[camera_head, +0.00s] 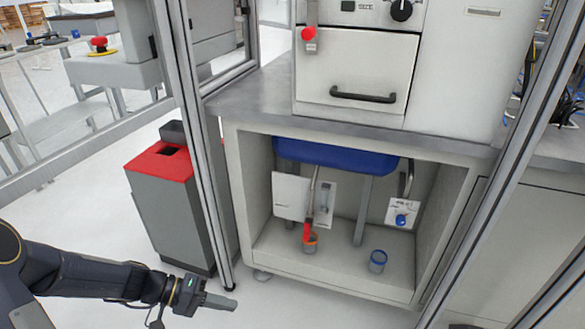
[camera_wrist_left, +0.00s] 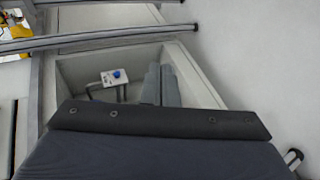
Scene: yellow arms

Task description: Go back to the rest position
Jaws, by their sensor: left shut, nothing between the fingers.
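My left gripper (camera_head: 218,302) comes in from the lower left in the head view. Its fingers are together, with nothing held between them, and it hangs over the white floor in front of the open cabinet (camera_head: 229,165). In the left wrist view the shut left gripper (camera_wrist_left: 160,85) shows in front of the cabinet opening. A dark part of my own arm fills the lower middle of that view. My right gripper does not show in either view.
A grey bin with a red top (camera_head: 160,166) stands left of the cabinet. Metal frame posts (camera_head: 197,130) rise on both sides. The floor around my gripper is clear.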

